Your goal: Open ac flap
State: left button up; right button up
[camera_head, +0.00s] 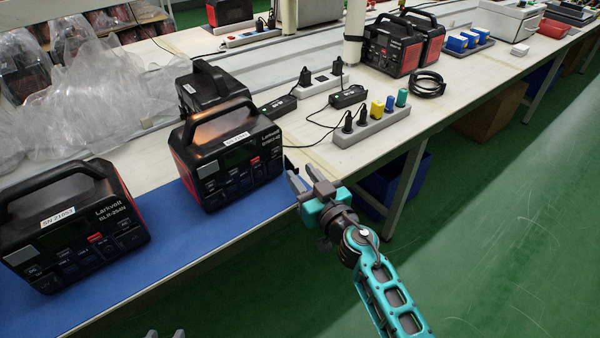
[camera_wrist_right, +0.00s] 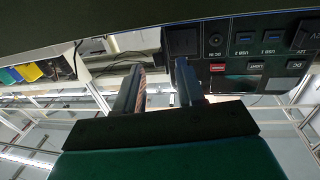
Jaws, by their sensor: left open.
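A black and red power station (camera_head: 228,155) stands on the blue mat, its front panel facing me. My right gripper (camera_head: 298,184) is at the right end of that panel, its fingers apart. In the right wrist view the panel (camera_wrist_right: 247,52) appears upside down, with USB and DC ports, a red label and a dark square cover or socket (camera_wrist_right: 183,42). The right gripper's fingers (camera_wrist_right: 160,75) are apart there, one tip close to that square; I cannot tell if they touch or whether a flap is open. My left gripper (camera_head: 166,333) shows only two separated fingertips at the bottom edge.
A second power station (camera_head: 75,228) stands to the left on the blue mat (camera_head: 190,235), and another (camera_head: 210,88) is behind. Power strips (camera_head: 372,126) and cables lie to the right. Clear plastic bags (camera_head: 90,105) fill the back left. Green floor is open in front.

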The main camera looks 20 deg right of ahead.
jog(key=shift+w+a, duration=0.2)
jog(key=shift+w, duration=0.7)
grip_shut()
